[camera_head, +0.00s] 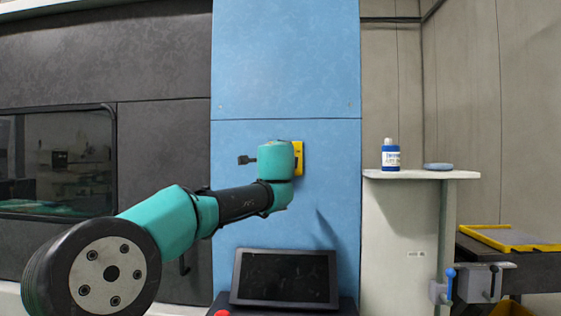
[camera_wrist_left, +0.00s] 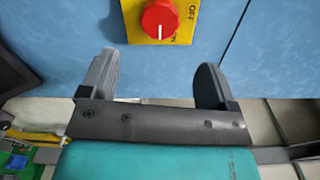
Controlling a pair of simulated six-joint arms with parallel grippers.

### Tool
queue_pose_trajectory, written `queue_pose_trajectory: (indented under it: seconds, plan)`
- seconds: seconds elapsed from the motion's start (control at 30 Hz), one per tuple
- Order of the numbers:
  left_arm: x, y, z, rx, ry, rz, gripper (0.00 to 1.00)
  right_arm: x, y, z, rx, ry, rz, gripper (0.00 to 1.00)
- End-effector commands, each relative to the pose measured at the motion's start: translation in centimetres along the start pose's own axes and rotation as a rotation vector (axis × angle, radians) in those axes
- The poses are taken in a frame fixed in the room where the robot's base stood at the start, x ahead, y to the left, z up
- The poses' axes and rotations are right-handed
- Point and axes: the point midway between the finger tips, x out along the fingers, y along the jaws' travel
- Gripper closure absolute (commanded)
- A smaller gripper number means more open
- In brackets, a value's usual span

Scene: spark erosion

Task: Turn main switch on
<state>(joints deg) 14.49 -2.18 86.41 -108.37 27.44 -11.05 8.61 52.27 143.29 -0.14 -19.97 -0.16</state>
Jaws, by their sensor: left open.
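The main switch is a red rotary knob (camera_wrist_left: 159,18) on a yellow plate (camera_wrist_left: 130,12) on the blue machine panel. In the left wrist view it is at the top edge, partly cut off. Its white line is upright in that view; "OFF" is printed to its right. In the head view the yellow plate (camera_head: 299,158) shows beside my left wrist, which hides the knob. My left gripper (camera_wrist_left: 157,78) is open and empty, its two black fingers apart, below the knob in the wrist view and not around it. My right gripper is not in view.
A dark monitor (camera_head: 285,276) stands below the switch, with a red button (camera_head: 222,313) at its left. A shelf (camera_head: 420,174) at the right holds a blue-and-white bottle (camera_head: 390,155) and a blue-grey disc (camera_head: 438,166). The blue panel around the switch is flat and clear.

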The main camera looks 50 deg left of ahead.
Motion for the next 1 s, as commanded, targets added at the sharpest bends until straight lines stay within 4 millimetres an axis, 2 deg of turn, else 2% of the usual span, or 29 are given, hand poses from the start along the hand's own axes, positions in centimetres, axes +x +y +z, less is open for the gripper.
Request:
queue_pose_trajectory:
  seconds: [0.2, 0.4, 1.0]
  plan:
    - [-3.9, -0.1, 0.0, -0.001, 0.002, -0.002, 0.18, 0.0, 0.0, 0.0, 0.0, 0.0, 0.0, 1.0]
    - [-6.0, 0.0, -0.1, 0.0, 0.002, -0.001, 0.18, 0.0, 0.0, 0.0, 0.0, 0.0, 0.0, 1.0]
    - [-6.3, 0.1, -0.1, -0.002, 0.002, 0.001, 0.18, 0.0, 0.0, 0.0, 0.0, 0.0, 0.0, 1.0]
